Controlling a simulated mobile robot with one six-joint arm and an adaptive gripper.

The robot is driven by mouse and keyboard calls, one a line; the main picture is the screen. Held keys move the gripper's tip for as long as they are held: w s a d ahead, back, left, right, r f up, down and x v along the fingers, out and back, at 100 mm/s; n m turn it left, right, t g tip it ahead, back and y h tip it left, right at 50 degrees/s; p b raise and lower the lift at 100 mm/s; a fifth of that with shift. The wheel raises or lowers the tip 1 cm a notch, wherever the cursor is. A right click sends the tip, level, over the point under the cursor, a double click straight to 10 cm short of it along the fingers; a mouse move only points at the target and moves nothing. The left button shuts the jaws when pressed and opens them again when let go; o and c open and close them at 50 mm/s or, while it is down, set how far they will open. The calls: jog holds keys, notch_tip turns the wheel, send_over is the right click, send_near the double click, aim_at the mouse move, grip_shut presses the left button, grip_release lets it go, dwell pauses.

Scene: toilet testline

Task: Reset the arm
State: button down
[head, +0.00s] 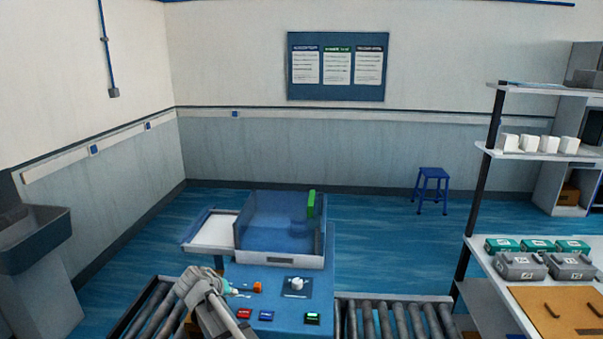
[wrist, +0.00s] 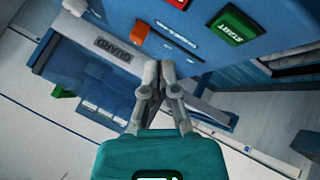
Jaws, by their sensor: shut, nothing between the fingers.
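My arm reaches in from the bottom of the head view, with my gripper (head: 240,292) low over the left side of the blue console (head: 275,300). In the wrist view my gripper (wrist: 159,66) shows a teal body and two grey fingers. The fingers are shut with nothing between them.
The console has red (head: 244,314), blue (head: 266,315) and green START (head: 312,319) buttons and a white knob (head: 296,284). The guard box (head: 280,243) stands behind. Roller conveyors (head: 400,318) flank the console. A shelf (head: 510,155) stands right and a sink (head: 35,235) left.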

jog(key=d, duration=0.4)
jog(key=d+f+g, duration=0.1)
jog(key=d, duration=0.3)
jog(key=s+d+m+g, duration=0.1)
jog(key=d, duration=0.3)
jog(key=shift+s+d+f, duration=0.1)
jog(key=shift+d+f, duration=0.2)
jog(key=shift+f, duration=0.1)
jog(key=s+d+g, duration=0.1)
jog(key=d, duration=0.2)
jog(key=s+d+f, duration=0.1)
jog(key=d, duration=0.3)
jog(key=s+d+m+g, duration=0.1)
jog(key=d, duration=0.2)
jog(key=shift+s+d+f+g, duration=0.1)
jog(key=shift+d+f+g, duration=0.15)
jog(key=shift+f+g, duration=0.05)
jog(key=s+d+m+g+y, duration=0.1)
jog(key=s+d+y, duration=0.1)
jog(key=s+d, duration=0.4)
jog(key=s+d+f+m+g+y, duration=0.1)
jog(key=s+d+g, duration=0.1)
jog(key=s+d, duration=0.4)
jog(key=d, duration=0.4)
jog(key=shift+s+d+f+y, duration=0.15)
jog(key=shift+d+f+y, duration=0.1)
jog(key=shift+y, duration=0.15)
